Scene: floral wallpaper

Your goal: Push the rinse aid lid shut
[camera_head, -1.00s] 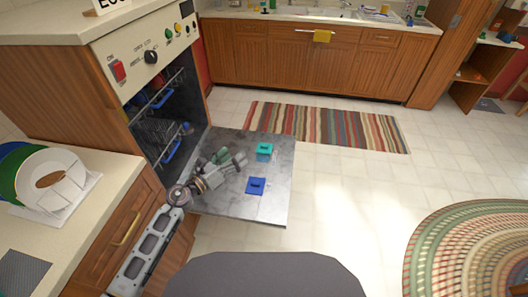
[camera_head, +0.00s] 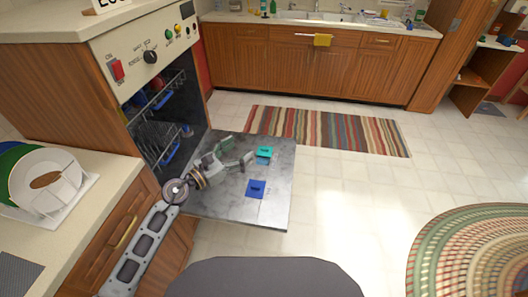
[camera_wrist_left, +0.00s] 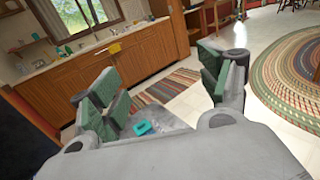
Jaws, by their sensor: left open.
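The dishwasher door (camera_head: 215,203) lies folded down and flat, and carries two small coloured lids. A teal lid (camera_head: 265,152) is toward its far right, with a light blue part just below it. A blue lid (camera_head: 256,187) is nearer to me. No readable label shows which is the rinse aid lid. My left gripper (camera_head: 238,149) is open and empty above the door, left of the teal lid; I see no contact. In the left wrist view the fingers (camera_wrist_left: 158,75) are spread wide, and the teal lid (camera_wrist_left: 142,128) shows low between them. My right gripper is out of view.
The dishwasher opening with its racks (camera_head: 155,135) is left of the door. A counter with a white plate rack (camera_head: 60,200) stands at the near left. A striped rug (camera_head: 330,130) lies beyond the door.

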